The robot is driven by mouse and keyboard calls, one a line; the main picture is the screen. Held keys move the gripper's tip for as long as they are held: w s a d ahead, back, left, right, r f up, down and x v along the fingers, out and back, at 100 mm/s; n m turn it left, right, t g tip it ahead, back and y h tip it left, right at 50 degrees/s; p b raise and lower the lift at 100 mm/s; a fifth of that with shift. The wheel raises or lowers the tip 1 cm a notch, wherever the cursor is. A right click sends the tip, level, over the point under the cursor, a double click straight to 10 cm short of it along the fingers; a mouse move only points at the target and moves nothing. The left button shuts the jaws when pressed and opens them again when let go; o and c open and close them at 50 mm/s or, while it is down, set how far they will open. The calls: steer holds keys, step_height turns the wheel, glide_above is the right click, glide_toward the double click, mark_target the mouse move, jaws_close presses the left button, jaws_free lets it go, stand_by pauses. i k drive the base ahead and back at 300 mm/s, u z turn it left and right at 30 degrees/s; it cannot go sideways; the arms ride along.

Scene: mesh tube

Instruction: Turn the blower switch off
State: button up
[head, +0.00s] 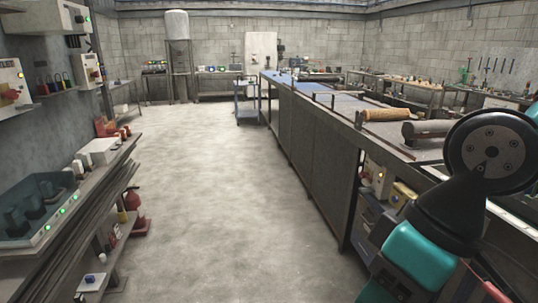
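I cannot tell which thing in the head view is the blower switch. Another pale box (375,180) with a red and yellow part sits under the long bench at right. My gripper is out of view; only links of my arm show at lower right.
A long bench (308,130) runs along the right with rollers and mesh on top. A left shelf (100,172) holds a charger tray (40,212) with green lights. The concrete floor (215,190) between is clear. A white tank (177,26) stands far back.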

mark_target(362, 175)
steer(key=z, duration=0.2)
steer(key=i, duration=2.5)
steer(key=z, duration=0.4)
